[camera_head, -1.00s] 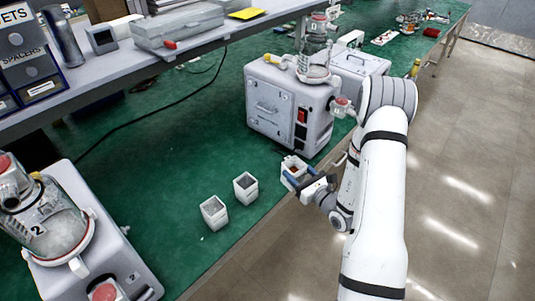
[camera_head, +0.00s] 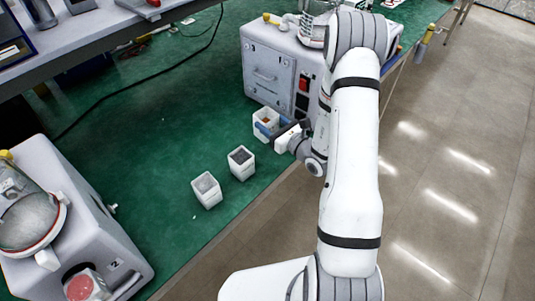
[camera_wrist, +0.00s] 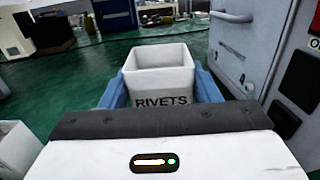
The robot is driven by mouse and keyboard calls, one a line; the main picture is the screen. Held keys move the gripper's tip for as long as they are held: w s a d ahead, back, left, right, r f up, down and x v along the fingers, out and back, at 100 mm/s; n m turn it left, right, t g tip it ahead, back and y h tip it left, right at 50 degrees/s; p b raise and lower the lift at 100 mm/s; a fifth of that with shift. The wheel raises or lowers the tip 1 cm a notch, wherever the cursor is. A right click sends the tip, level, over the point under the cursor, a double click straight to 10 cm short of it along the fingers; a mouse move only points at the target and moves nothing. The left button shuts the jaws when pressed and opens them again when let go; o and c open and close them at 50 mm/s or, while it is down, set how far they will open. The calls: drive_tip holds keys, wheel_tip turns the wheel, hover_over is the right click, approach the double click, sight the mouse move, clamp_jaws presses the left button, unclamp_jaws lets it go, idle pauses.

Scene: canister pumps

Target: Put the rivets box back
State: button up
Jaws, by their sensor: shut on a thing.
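The rivets box (camera_head: 265,119) is a small white open-topped box. Its front reads RIVETS in the wrist view (camera_wrist: 162,88). It is upright over the green bench top, beside the pump unit. My gripper (camera_head: 266,128) is shut on it, with a blue finger on each side; these also show in the wrist view (camera_wrist: 160,92). Something brownish shows inside it in the head view. I cannot tell whether its base touches the bench. Two similar white boxes, a nearer one (camera_head: 206,191) and a middle one (camera_head: 241,164), stand in line with it.
A grey pump unit (camera_head: 272,72) with a red switch stands close behind the rivets box. Another pump unit (camera_head: 75,235) stands at the lower left. A raised shelf (camera_head: 110,32) and a black cable (camera_head: 130,95) lie further back. Green bench left of the boxes is clear.

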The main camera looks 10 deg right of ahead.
drive_tip(key=w+b, duration=0.1)
drive_tip(key=b, duration=0.4)
drive_tip(key=shift+d+f+y, duration=0.1)
drive_tip(key=shift+f+y, duration=0.25)
drive_tip(key=shift+y, duration=0.05)
drive_tip(key=shift+w+r+n+g+b, duration=0.15)
drive_tip(key=shift+r+n+g+b, duration=0.2)
drive_tip(key=shift+b, duration=0.8)
drive_tip(key=r+b, duration=0.1)
drive_tip(key=b, duration=0.3)
drive_tip(key=shift+r, duration=0.15)
drive_tip(key=shift+f+b, duration=0.75)
drive_tip(key=shift+f, duration=4.05)
drive_tip(key=shift+f, duration=0.2)
drive_tip(key=o, duration=1.2)
drive_tip(key=shift+c, duration=0.2)
drive_tip(key=shift+r, duration=0.15)
